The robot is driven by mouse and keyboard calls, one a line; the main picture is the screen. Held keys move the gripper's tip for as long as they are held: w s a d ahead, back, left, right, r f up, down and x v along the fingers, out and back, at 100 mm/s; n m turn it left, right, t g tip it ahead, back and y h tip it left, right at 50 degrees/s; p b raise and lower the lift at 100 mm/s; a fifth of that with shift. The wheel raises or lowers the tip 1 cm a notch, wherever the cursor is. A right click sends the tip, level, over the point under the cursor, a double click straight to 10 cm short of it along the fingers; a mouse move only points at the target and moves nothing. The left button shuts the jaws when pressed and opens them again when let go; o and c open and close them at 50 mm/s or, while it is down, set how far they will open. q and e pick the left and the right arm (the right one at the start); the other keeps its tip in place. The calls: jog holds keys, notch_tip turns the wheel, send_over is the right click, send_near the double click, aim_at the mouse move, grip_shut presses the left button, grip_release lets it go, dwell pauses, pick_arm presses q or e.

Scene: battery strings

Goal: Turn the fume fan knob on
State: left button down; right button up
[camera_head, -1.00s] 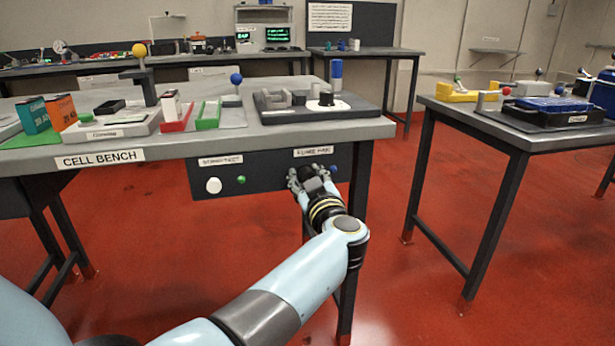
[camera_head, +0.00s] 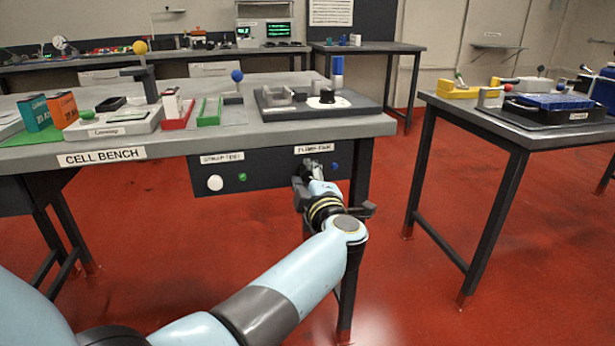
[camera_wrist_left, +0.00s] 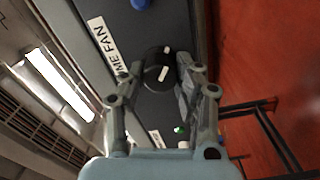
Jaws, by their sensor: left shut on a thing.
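The fume fan knob (camera_wrist_left: 153,62) is black and round with white marks on it. It sits on the dark front panel (camera_wrist_left: 178,22) below its white label (camera_head: 314,148), which ends in "ME FAN" in the left wrist view. My left gripper (camera_head: 308,170) is at the panel. In the left wrist view its two fingers (camera_wrist_left: 160,68) stand on either side of the knob and are shut on it. In the head view the gripper hides most of the knob. My right gripper is not in view.
A blue button (camera_head: 335,167) is just right of the knob. A green button (camera_head: 242,177) and a white round knob (camera_head: 215,183) are further left on the panel. The bench top (camera_head: 270,137) overhangs above. The red floor in front is clear.

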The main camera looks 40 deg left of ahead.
pick_arm(q)
jog(key=n, duration=0.1)
jog(key=n+b, duration=0.1)
jog(key=n, duration=0.1)
jog(key=shift+f+n, duration=0.25)
jog(key=shift+n, duration=0.05)
jog(key=shift+n+b, duration=0.5)
jog(key=shift+n, duration=1.2)
jog(key=c, duration=1)
grip_release()
jog(key=shift+o, duration=0.2)
jog(key=shift+r, duration=0.1)
